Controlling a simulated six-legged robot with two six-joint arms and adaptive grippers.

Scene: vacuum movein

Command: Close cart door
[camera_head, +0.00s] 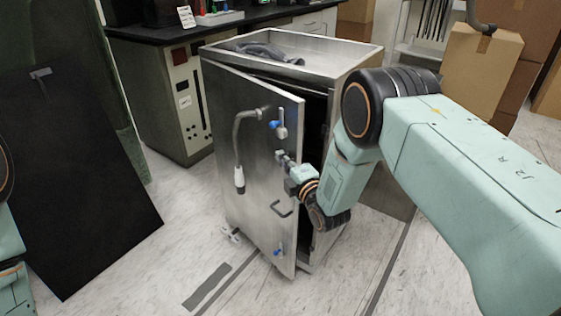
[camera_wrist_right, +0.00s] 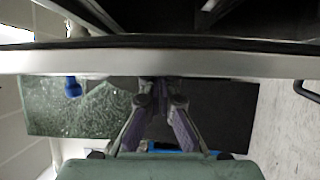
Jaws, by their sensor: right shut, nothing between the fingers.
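The steel cart (camera_head: 325,50) stands mid-view in the head view. Its door (camera_head: 238,125) is hinged on the left and slightly ajar, with a dark gap along its right edge. My right gripper (camera_head: 282,158) is shut and empty at the outer face near the door's free edge, above the handle. In the right wrist view, its fingertips (camera_wrist_right: 160,88) meet at or just by the pale door edge (camera_wrist_right: 150,62); contact is unclear. My left gripper is out of view.
A dark panel (camera_head: 70,175) leans at the left. A black-topped counter (camera_head: 165,85) stands behind the cart. Cardboard boxes (camera_head: 478,70) are stacked at the back right. A grey hose (camera_head: 268,52) lies on the cart top.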

